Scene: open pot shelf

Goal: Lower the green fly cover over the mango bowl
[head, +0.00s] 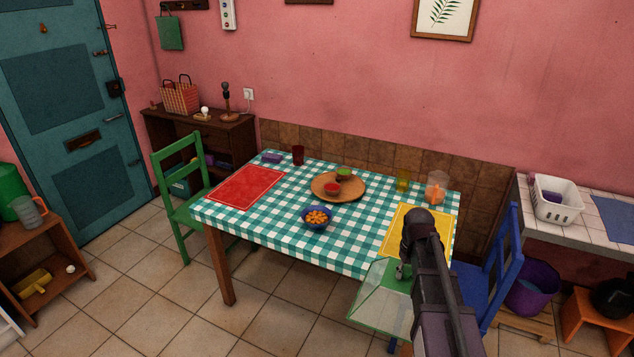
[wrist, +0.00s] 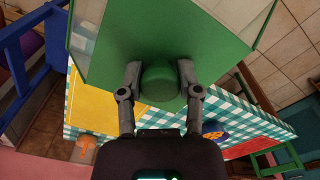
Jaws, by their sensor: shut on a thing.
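The green fly cover (head: 383,293) hangs from my gripper (head: 400,268) in the head view, at the table's front right, beyond the near edge. It has see-through sides and a green top. In the wrist view my gripper (wrist: 160,82) is shut on the round green knob of the fly cover (wrist: 205,38). The mango bowl (head: 317,217) is blue, full of orange pieces, and uncovered near the front middle of the table. It also shows in the wrist view (wrist: 214,130), apart from the cover. My arm hides part of the cover in the head view.
The checked table (head: 270,228) bears a red mat (head: 245,186), a yellow mat (head: 405,232), a round wooden board (head: 325,193) with small bowls, a dark red cup (head: 298,155) and a pitcher (head: 437,187). A blue chair (head: 505,262) stands right. Cloth around the mango bowl is clear.

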